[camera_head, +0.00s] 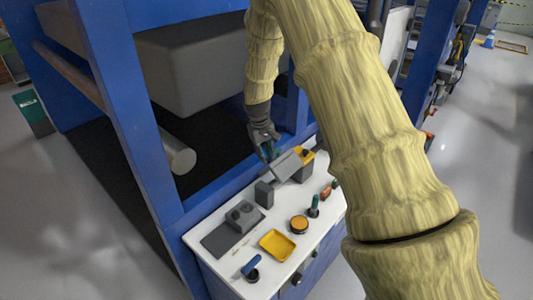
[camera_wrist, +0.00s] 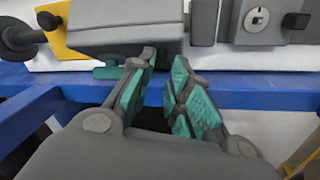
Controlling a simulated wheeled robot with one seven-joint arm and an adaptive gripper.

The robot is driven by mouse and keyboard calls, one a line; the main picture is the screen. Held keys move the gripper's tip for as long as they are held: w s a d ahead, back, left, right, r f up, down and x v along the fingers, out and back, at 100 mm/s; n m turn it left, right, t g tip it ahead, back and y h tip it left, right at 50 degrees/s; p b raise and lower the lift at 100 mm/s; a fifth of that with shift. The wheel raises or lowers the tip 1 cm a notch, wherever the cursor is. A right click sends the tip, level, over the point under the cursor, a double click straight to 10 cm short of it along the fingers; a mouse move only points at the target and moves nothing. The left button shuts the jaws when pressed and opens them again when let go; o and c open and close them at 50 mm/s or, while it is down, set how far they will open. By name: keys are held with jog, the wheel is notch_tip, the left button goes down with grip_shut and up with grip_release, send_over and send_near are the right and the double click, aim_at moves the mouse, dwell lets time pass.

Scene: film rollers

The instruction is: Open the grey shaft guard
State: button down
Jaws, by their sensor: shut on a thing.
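The grey shaft guard (camera_head: 287,166) is a flat-faced grey cover on the far part of the white panel, tilted in the head view, beside a yellow block (camera_head: 308,156). In the wrist view the guard (camera_wrist: 125,20) fills the upper left, with a yellow plate (camera_wrist: 62,38) behind its left end. My gripper (camera_head: 268,152) is at the guard's edge on the machine side. In the wrist view its teal fingertips (camera_wrist: 166,62) are at the guard's lower right corner, shut on it. The exact contact is partly hidden by the fingers.
The blue frame (camera_head: 136,120) stands close to my gripper.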

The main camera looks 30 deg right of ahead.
jog(key=c, duration=1.5)
grip_release()
jog(key=shift+s+a+f, duration=0.15)
jog(key=shift+a+f, duration=0.2)
jog(key=shift+f, duration=0.4)
jog(key=shift+o, duration=1.2)
jog(key=shift+w+f, duration=0.15)
jog(key=shift+w, duration=0.15)
jog(key=shift+w+d+f, duration=0.1)
jog(key=shift+w, duration=0.1)
jog(key=shift+s+d+r, duration=0.2)
jog(key=shift+s+r, duration=0.15)
jog(key=shift+r, duration=0.1)
jog(key=shift+w+a+r, duration=0.1)
jog(key=shift+w+r, duration=0.1)
jog(key=shift+r, duration=0.2)
notch_tip(320, 180, up, 11)
jog(key=a, duration=0.1)
jog(key=shift+s+a, duration=0.2)
jog(key=shift+s, duration=0.05)
jog(key=shift+f, duration=0.1)
